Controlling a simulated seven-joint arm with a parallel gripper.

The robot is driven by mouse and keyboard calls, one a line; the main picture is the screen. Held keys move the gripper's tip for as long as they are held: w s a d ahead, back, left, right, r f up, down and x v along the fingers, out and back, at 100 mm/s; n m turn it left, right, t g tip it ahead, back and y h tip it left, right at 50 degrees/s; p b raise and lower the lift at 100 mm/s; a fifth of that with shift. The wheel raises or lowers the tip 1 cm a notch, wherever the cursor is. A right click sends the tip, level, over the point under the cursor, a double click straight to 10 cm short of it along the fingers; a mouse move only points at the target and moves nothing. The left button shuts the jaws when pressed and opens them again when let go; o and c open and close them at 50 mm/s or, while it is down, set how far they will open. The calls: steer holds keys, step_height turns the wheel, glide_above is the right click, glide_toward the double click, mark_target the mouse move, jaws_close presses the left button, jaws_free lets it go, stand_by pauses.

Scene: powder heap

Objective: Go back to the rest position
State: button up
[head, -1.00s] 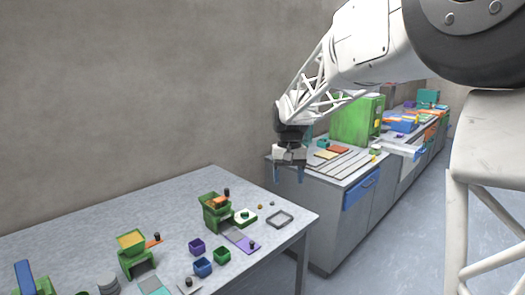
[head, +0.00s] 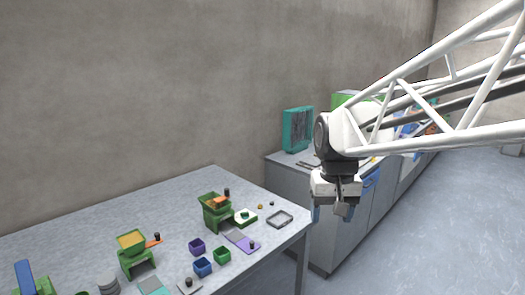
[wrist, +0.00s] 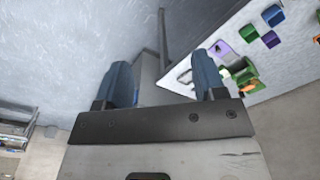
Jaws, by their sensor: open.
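My gripper (head: 331,214) hangs in the air in the head view, just beyond the right end of the grey table (head: 150,205) and in front of the grey counter. Its two blue fingers point down, apart and with nothing between them. In the wrist view the open fingers (wrist: 165,85) also show, with floor and part of the table beyond them. My white lattice arm reaches in from the upper right of the head view and covers much of the counter.
The table holds green machines (head: 215,212), a purple cup (head: 197,246), a blue cup (head: 203,267), a green cup (head: 222,255) and a grey square frame (head: 280,219). A teal-framed panel (head: 298,129) stands on the counter (head: 285,170). Open floor (head: 440,240) lies to the right.

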steer(key=s+d+f+t, duration=0.1)
steer(key=s+f, duration=0.2)
steer(key=s, duration=0.6)
steer(key=s+d+f, duration=0.2)
steer(key=s+f, duration=0.1)
steer(key=s, duration=0.7)
steer(key=shift+d+f+t, duration=0.25)
steer(key=shift+f+t, duration=0.05)
steer(key=shift+t, duration=0.1)
